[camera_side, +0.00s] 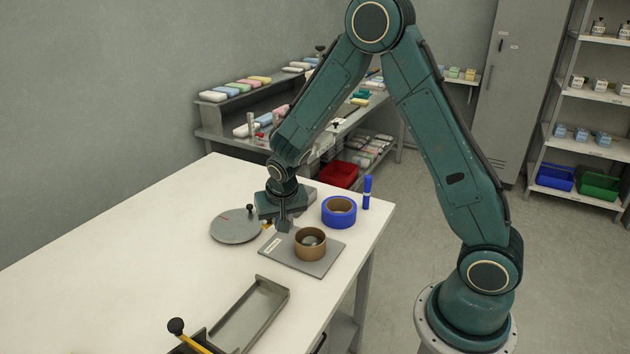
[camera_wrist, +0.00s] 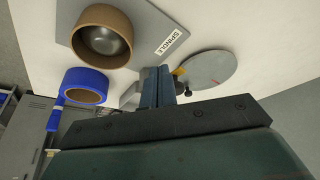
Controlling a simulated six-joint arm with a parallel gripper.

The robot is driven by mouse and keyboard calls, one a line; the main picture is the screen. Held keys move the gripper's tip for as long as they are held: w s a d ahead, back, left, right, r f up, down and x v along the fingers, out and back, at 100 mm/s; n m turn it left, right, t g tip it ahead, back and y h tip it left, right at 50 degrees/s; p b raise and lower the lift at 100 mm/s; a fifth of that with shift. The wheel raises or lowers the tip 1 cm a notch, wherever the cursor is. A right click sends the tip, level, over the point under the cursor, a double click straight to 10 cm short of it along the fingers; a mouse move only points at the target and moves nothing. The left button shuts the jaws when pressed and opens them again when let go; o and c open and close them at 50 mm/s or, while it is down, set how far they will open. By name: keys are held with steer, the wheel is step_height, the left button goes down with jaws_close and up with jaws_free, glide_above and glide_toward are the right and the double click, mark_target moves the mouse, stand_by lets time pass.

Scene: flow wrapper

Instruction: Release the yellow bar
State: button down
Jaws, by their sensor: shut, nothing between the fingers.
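A yellow bar (camera_side: 196,344) with a round black knob at its upper end shows at the bottom left of the side view, partly cut off by the frame edge. My gripper (camera_side: 285,225) is far from it, near the back right of the table, pointing down behind the brown roll. The fingers are together and empty; they also show in the wrist view (camera_wrist: 157,71). A small orange-yellow piece (camera_wrist: 179,72) shows by the edge of the grey disc, close to the fingers. Most of it is hidden.
A brown roll (camera_side: 310,256) sits on a grey plate labelled SPINDLE (camera_side: 318,266). A blue tape roll (camera_side: 339,225) and blue marker (camera_side: 367,193) stand behind it. A grey disc (camera_side: 234,227) with a black knob lies left; a grey tray (camera_side: 245,325) lies in front. The table's left is clear.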

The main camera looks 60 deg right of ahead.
steer(key=a+v, duration=0.1)
steer(key=v, duration=0.9)
steer(key=shift+s, duration=0.4)
steer(key=shift+a, duration=0.1)
steer(key=s+a+r+n+t+y, duration=0.1)
steer(key=s+r+n, duration=0.3)
steer(key=s, duration=0.7)
steer(key=s+a+r+n+t+y, duration=0.1)
steer(key=s+r+n, duration=0.3)
steer(key=s+r, duration=0.5)
steer(key=shift+s+a+y, duration=0.4)
steer(key=shift+s+a, duration=0.45)
steer(key=shift+s, duration=0.15)
